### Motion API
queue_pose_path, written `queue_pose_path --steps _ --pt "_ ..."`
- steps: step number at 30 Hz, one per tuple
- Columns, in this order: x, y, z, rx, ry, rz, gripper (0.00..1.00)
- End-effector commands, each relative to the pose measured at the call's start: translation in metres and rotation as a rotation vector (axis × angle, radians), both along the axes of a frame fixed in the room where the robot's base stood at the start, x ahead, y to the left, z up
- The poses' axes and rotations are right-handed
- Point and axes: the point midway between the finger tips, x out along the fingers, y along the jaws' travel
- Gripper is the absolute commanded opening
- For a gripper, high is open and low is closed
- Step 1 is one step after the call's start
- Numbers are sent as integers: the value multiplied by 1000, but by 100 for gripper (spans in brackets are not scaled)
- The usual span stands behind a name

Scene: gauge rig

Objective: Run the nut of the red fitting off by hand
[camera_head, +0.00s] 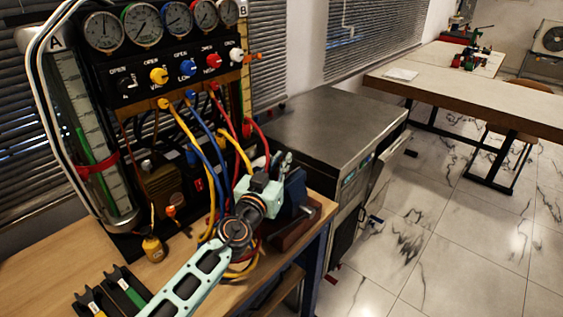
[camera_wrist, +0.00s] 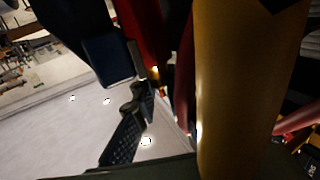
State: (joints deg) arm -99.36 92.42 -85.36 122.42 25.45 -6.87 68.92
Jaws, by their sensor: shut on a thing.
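My gripper (camera_head: 277,167) is at the right end of the rig, among the hoses and beside a dark blue block. A red hose (camera_head: 262,132) comes down close to its fingers. In the wrist view one black ribbed finger (camera_wrist: 126,132) shows, with a red part (camera_wrist: 142,32) above its tip and a small brass glint between them. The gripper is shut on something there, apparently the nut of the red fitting. The nut itself is mostly hidden, so its threads cannot be seen. A thick yellow hose (camera_wrist: 232,90) covers much of the wrist view.
Yellow and blue hoses (camera_head: 205,138) hang from the gauge panel (camera_head: 165,65) close to my arm. A small brass bottle (camera_head: 153,249) and a black holder (camera_head: 108,296) stand on the bench. A metal-topped cabinet (camera_head: 325,122) is behind my gripper; the floor at right is open.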

Motion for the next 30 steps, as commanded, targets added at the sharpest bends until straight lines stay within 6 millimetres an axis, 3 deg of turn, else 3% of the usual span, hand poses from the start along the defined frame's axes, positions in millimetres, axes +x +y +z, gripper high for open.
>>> queue_pose_path --steps 15,27,28,30 --pt "-1 0 1 2 -3 195 0" --pt "-1 1 1 -1 -4 210 0" --pt "-1 1 1 -1 -4 210 13" --pt "-1 1 1 -1 -4 210 21"
